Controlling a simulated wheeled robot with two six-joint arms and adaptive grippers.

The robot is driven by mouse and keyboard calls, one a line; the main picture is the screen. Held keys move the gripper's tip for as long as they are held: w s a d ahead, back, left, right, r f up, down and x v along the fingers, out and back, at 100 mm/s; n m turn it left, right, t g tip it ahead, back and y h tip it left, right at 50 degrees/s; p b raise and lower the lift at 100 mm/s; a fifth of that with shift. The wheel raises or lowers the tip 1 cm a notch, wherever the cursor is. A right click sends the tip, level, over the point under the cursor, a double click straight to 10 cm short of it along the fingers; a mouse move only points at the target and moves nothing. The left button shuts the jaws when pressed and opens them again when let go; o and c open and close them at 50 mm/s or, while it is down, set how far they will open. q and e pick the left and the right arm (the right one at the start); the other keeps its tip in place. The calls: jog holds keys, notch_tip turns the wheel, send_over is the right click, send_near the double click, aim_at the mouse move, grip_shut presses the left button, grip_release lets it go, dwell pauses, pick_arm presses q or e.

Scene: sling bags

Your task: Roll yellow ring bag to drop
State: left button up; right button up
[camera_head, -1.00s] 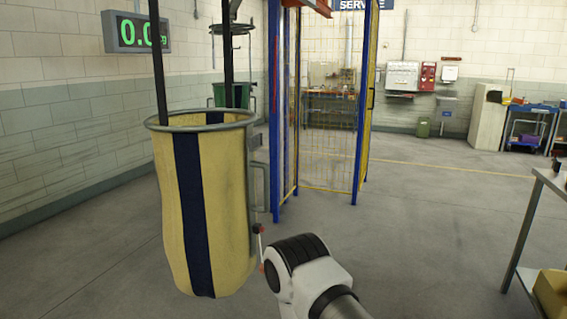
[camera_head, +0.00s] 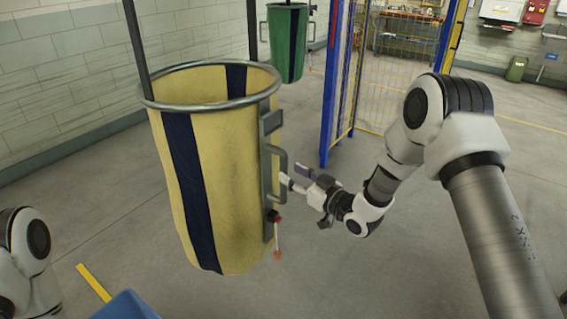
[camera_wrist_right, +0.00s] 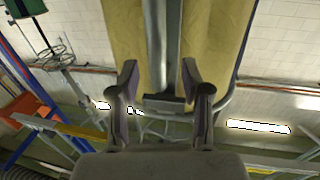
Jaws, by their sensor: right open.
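The yellow ring bag (camera_head: 215,150) with dark blue stripes hangs open from a grey metal ring (camera_head: 160,103), in the left half of the head view. A grey side handle (camera_head: 283,165) is on its right side, with a small red-ended lever (camera_head: 277,238) below. My right gripper (camera_head: 297,176) is open beside the handle, its fingertips very close to it. In the right wrist view the open fingers (camera_wrist_right: 160,78) point toward the yellow cloth (camera_wrist_right: 130,35) and grey metalwork; whether they touch the handle I cannot tell. My left gripper is out of view.
A green bag (camera_head: 288,45) hangs farther back. A blue post and yellow mesh fence (camera_head: 380,85) stand behind my right arm. A blue object (camera_head: 127,307) is at the bottom edge. The floor right of the bag is largely clear.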

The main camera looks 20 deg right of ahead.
aim_at(287, 171)
jog(key=x, duration=0.4)
jog(key=shift+w+d+f+p, duration=0.15)
jog(key=shift+w+p, duration=0.1)
jog(key=shift+p, duration=0.15)
jog(key=shift+s, duration=0.1)
grip_shut()
jog(key=shift+f, duration=0.1)
